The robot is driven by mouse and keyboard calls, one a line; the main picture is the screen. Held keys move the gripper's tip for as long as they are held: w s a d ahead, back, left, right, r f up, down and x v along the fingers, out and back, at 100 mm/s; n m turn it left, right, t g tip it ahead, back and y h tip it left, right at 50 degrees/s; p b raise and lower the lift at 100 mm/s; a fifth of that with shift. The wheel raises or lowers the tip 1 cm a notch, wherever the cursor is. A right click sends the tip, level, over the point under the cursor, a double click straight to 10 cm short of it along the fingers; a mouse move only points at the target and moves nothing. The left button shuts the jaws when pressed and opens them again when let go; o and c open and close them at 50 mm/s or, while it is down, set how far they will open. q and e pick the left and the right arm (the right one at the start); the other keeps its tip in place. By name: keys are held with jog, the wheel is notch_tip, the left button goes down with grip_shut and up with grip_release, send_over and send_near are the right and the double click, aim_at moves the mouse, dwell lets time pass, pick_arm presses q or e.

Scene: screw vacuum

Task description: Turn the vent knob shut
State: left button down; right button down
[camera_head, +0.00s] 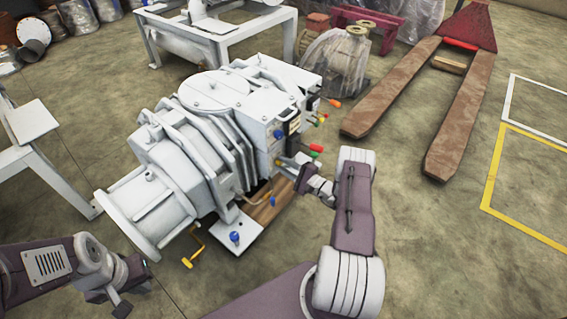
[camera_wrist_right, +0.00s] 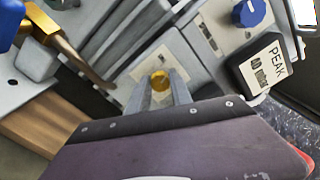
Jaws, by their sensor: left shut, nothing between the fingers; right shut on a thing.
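The vent knob (camera_wrist_right: 160,80) is a small round brass-coloured knob in the right wrist view. It sits on the light grey face of the vacuum machine (camera_head: 215,140). My right gripper (camera_wrist_right: 160,91) is shut on it, with one finger on each side. In the head view my right gripper (camera_head: 284,164) is against the machine's right side, and the knob cannot be made out there. My left gripper (camera_head: 134,285) is shut and empty at the lower left, apart from the machine.
Near the right gripper are a blue knob (camera_wrist_right: 249,12), a black labelled box (camera_wrist_right: 262,65) and a red handle (camera_head: 316,148). A yellow crank (camera_head: 193,250) hangs at the machine's base. A pallet jack (camera_head: 400,90) stands behind right.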

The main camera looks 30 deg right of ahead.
jog(key=n+p, duration=0.1)
jog(key=n, duration=0.4)
jog(key=shift+p, duration=0.4)
jog(key=shift+f+n, duration=0.1)
jog(key=shift+n, duration=0.2)
jog(key=c, duration=1.1)
grip_release()
jog(key=shift+c, duration=0.2)
jog(key=p+v, duration=0.4)
jog(key=v, duration=0.5)
jog(key=shift+s, duration=0.1)
